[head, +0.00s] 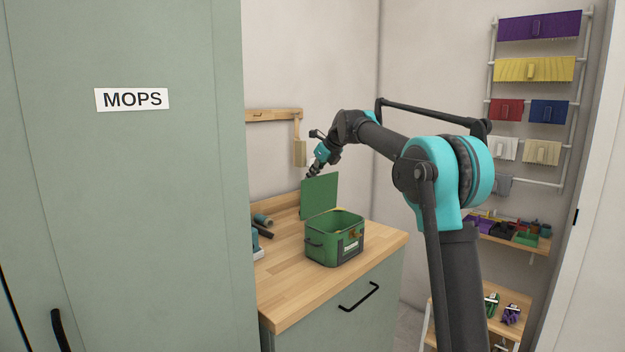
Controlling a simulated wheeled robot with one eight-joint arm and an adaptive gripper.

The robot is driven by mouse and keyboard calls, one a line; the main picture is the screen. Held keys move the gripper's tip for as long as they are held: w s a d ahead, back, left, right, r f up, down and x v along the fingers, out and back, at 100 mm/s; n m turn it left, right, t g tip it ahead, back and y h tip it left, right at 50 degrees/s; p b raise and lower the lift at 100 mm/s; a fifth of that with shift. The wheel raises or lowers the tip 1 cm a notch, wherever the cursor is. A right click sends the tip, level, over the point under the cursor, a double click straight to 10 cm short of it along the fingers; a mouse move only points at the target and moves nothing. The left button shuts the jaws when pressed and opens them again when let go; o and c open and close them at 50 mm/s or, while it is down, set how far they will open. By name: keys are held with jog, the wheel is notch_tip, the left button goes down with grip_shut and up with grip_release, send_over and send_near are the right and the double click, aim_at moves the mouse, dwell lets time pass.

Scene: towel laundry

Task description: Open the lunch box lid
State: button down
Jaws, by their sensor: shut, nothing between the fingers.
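The green lunch box (322,245) stands on the wooden counter, with a pale label on its front. Its green lid (320,196) stands roughly upright at the back of the box, so the box's opening shows. My gripper (311,173) is just behind and above the lid's top left, shut and empty. Its fingertips are partly hidden by the lid, and I cannot tell whether they touch it.
The wooden counter (285,305) is clear in front of the box. Dark and teal items (262,222) lie at its left, beside the tall green MOPS cabinet (130,200). A towel rack (535,100) and a shelf of small bins (510,232) are at the right.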

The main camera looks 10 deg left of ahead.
jog(key=shift+w+a+f, duration=0.25)
jog(key=shift+w+a, duration=0.2)
jog(key=shift+a, duration=0.15)
jog(key=shift+w+a+f, duration=0.25)
jog(key=shift+w+a, duration=0.2)
jog(key=shift+a, duration=0.15)
jog(key=shift+w+a+f, duration=0.25)
jog(key=shift+w+a, duration=0.2)
jog(key=shift+a, duration=0.15)
